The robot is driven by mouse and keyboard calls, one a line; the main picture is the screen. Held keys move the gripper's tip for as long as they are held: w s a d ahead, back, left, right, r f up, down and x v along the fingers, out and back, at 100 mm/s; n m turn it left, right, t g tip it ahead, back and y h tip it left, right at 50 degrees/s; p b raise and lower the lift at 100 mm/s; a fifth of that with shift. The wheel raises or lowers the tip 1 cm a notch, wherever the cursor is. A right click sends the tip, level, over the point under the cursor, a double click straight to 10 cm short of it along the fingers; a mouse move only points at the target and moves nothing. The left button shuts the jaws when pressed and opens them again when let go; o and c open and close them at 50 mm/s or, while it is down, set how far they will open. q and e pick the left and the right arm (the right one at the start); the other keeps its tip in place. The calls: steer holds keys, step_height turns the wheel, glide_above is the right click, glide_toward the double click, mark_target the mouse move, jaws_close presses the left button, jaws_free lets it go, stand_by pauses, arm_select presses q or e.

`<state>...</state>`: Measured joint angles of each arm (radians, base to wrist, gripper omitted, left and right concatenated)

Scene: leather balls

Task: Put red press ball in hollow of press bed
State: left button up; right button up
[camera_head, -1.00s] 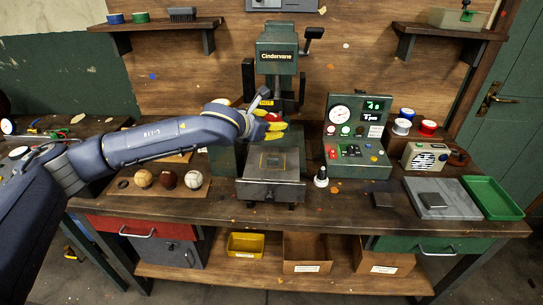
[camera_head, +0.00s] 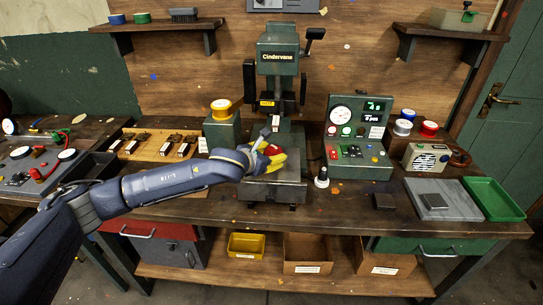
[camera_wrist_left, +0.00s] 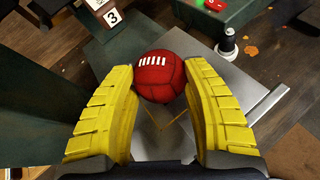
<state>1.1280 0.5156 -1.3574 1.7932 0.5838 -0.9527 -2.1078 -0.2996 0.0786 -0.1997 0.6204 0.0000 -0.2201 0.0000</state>
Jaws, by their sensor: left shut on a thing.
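The red press ball (camera_head: 271,149), with white lace marks, is held between the yellow fingers of my left gripper (camera_head: 276,159). In the left wrist view the red ball (camera_wrist_left: 158,74) sits between the two fingertips of my gripper (camera_wrist_left: 160,88), touching both. The grey press bed (camera_head: 272,190) is below the gripper, in front of the press column. In the left wrist view its plate (camera_wrist_left: 150,145) shows yellow lines under the ball. The hollow is not visible; the ball and fingers cover part of the bed. My right gripper is not in view.
The green Cindervane press head (camera_head: 277,60) stands behind and above the bed. A control console (camera_head: 358,140) and a small black-and-white knob (camera_head: 321,178) are to the right. A green post with a yellow spool (camera_head: 221,108) stands left.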

arm_select(q)
steer(key=shift+f, duration=0.25)
steer(key=o, duration=1.2)
steer(key=shift+s+r, duration=0.1)
steer(key=shift+r, duration=0.05)
steer(key=v, duration=1.1)
steer(key=shift+s+a+r, duration=0.15)
steer(key=shift+s+a, duration=0.1)
steer(key=shift+a, duration=0.05)
